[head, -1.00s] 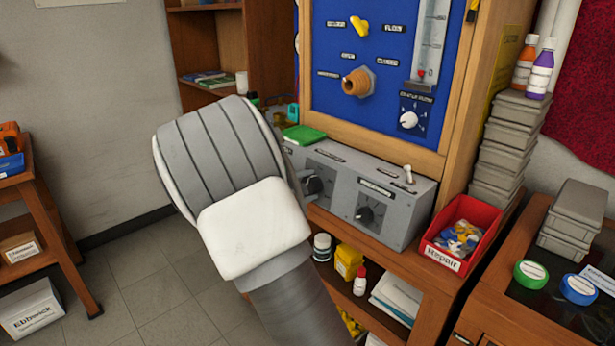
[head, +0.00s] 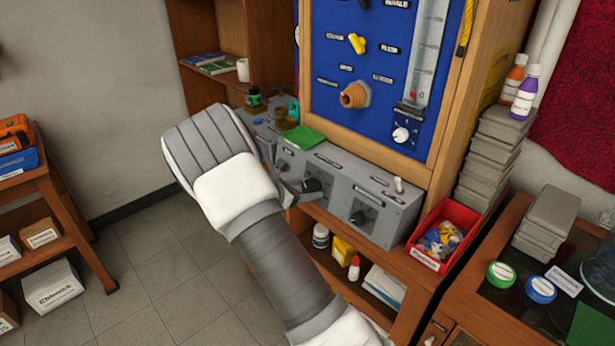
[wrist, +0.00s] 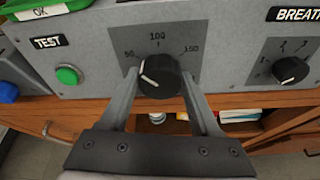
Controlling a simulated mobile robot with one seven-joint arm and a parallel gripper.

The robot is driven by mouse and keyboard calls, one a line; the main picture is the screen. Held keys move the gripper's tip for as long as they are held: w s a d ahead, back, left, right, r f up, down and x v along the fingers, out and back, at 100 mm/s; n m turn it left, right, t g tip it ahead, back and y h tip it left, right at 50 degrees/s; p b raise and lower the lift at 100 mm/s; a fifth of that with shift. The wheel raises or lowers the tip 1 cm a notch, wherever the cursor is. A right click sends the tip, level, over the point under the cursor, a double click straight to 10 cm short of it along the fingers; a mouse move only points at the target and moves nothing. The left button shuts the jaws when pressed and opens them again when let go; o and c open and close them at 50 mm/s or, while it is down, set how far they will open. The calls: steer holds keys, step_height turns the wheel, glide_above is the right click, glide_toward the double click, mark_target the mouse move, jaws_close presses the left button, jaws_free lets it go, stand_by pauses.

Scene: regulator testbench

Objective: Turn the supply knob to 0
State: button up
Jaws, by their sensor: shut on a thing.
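A black knob (wrist: 160,76) with a white pointer line sits on the grey control box (wrist: 225,60), below a scale marked 50, 100 and 150. Its pointer aims up and left, near the 50 side. My gripper (wrist: 161,84) is shut on this knob, one finger at each side. In the head view the knob (head: 314,184) shows at the end of my gripper (head: 305,189), partly hidden by it. The knob's name label is not readable, and no 0 mark shows.
A second black knob (wrist: 291,70), labelled BREATH and cut off, is to the right. A green button (wrist: 67,75) under TEST is to the left. A red bin (head: 441,236) stands right of the box. A blue panel (head: 340,70) rises behind.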

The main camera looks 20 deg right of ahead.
steer(key=n+p, duration=0.3)
steer(key=shift+r+g+p, duration=0.2)
steer(key=shift+g+p, duration=0.15)
steer(key=shift+g, duration=0.05)
steer(key=n+p, duration=0.2)
steer(key=n, duration=0.1)
steer(key=shift+f+g+h, duration=0.1)
steer(key=shift+g+h, duration=0.2)
steer(key=shift+h, duration=0.1)
steer(key=n+p, duration=0.1)
steer(key=n, duration=0.2)
steer(key=shift+f+g+h+p, duration=0.1)
steer(key=shift+g+h+p, duration=0.2)
steer(key=shift+p, duration=0.05)
steer(key=shift+n+h, duration=0.3)
steer(key=shift+n, duration=1.5)
steer(key=shift+g, duration=0.3)
steer(key=o, duration=1.4)
